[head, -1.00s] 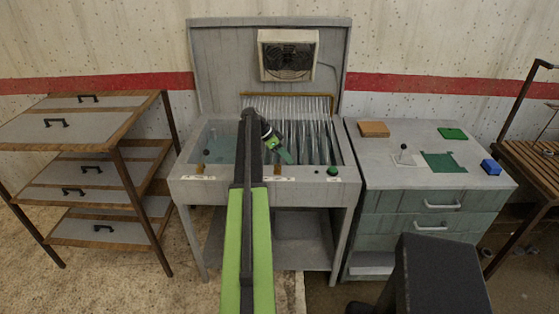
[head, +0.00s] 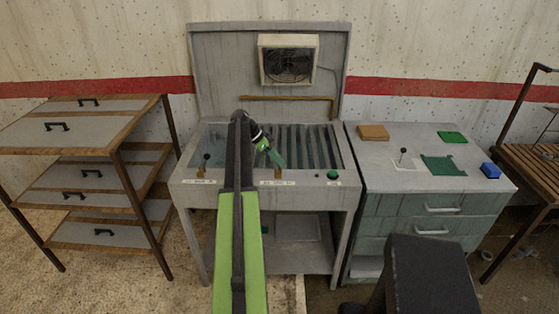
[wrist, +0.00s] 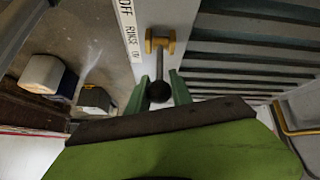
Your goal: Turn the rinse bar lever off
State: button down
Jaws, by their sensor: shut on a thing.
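The rinse lever is a thin grey rod with a black ball knob (wrist: 158,91), seen in the wrist view. It rises from a brass bracket (wrist: 160,43) on the sink's front ledge, beside a white label (wrist: 129,27) reading OFF, RINSE, ON. My gripper (wrist: 160,88) has its green fingers on either side of the knob and is shut on the lever. The brass rinse bar (head: 290,98) at the back of the sink shows no water.
A second black-knobbed lever (head: 206,159) stands at the left of the grey sink unit's ledge. A green button (head: 333,175) is at its right. A drawer cabinet (head: 430,195) with small items adjoins on the right, and a wooden rack (head: 85,150) stands left.

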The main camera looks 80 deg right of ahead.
jog(key=shift+w, duration=0.1)
dwell(0.8)
jog(key=c, duration=1.1)
grip_release()
jog(key=shift+c, duration=0.2)
jog(key=p+v, duration=1.3)
jog(key=v, duration=0.4)
jog(key=shift+r+p, duration=0.2)
jog(key=shift+p, duration=0.15)
